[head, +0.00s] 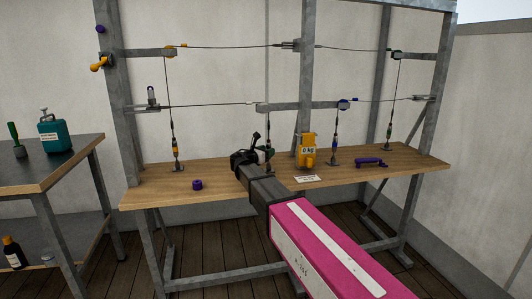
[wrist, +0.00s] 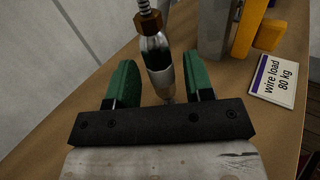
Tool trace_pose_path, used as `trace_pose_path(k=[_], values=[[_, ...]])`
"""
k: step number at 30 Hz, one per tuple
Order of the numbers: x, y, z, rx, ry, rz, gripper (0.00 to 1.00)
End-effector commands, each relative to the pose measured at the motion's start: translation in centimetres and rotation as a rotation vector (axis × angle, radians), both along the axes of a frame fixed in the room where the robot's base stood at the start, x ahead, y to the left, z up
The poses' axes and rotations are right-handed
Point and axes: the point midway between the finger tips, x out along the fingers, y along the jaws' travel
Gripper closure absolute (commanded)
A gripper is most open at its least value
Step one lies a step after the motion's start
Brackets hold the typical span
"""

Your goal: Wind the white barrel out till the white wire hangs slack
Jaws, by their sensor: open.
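A turnbuckle barrel (wrist: 155,46) stands in the wrist view, shiny metal with a pale lower end and a brass-coloured nut and threaded rod on top. My gripper (wrist: 160,78) is open, with one green-padded finger on each side of the barrel's lower part. Gaps show between the pads and the barrel, so it is not gripped. In the head view my gripper (head: 257,150) is at the middle of the bench and partly hides this turnbuckle (head: 269,148). I cannot make out a white wire for certain; thin wires (head: 225,46) run across the frame.
A yellow gauge reading 0 kg (head: 307,156) stands close right of my gripper, by a "wire load 80 kg" card (wrist: 275,79). Other turnbuckles stand left (head: 175,148) and right (head: 336,146). A purple ring (head: 197,185) and purple tool (head: 371,162) lie on the bench (head: 410,162).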

Motion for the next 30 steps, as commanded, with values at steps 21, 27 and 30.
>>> trace_pose_path(k=[21, 27, 30], values=[[0.14, 0.10, -0.75, -0.001, 0.001, -0.144, 0.52], [0.14, 0.10, -0.71, -0.001, -0.001, -0.143, 0.69], [0.15, 0.11, -0.71, -0.001, -0.001, -0.143, 1.00]])
